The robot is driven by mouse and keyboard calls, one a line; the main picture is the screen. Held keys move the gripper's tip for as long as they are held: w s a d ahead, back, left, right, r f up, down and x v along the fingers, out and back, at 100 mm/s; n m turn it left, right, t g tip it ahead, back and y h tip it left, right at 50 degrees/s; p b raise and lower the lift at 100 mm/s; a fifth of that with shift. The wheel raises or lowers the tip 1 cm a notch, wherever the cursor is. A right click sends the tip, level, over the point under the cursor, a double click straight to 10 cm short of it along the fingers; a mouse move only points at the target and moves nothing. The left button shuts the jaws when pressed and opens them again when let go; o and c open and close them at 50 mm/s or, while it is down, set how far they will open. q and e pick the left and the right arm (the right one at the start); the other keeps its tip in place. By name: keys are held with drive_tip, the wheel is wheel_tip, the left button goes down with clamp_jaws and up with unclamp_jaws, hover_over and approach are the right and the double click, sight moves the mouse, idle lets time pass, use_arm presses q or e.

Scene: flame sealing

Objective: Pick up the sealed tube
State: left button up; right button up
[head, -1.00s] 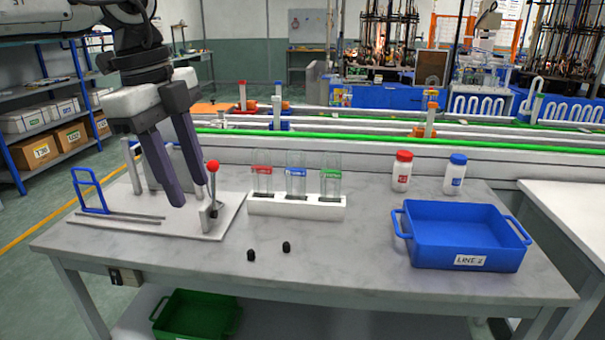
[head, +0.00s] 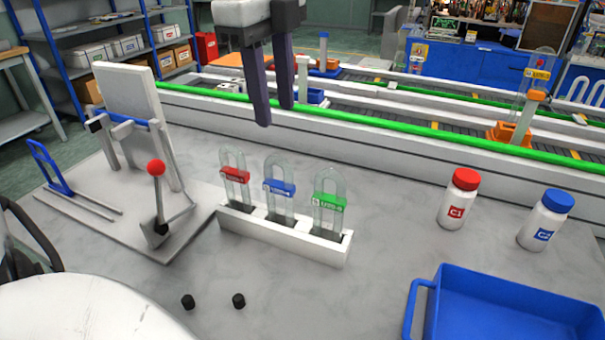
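Three clear tubes stand upright in a white rack (head: 300,242) at the middle of the table: one with a red label (head: 235,175), one with a blue label (head: 279,188) and one with a green label (head: 329,201). All three have rounded tops; I cannot tell which is the sealed one. My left gripper (head: 274,116) hangs with its fingers down, above and apart from the tubes. A gap shows between its dark fingers and nothing is between them. My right gripper is out of view.
A stand with a red-knobbed lever (head: 157,195) is left of the rack. Two black caps (head: 188,301) (head: 238,300) lie in front. A red-capped bottle (head: 459,199), a blue-capped bottle (head: 546,220) and a blue bin (head: 510,312) are at right. A conveyor (head: 340,135) runs behind.

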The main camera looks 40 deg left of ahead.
sight(283, 159)
use_arm(q)
drive_tip(key=f, duration=0.9)
drive_tip(key=shift+w+d+f, duration=0.1)
drive_tip(key=shift+w+f, duration=0.25)
drive_tip(key=shift+w, duration=0.05)
clamp_jaws()
idle(1.0)
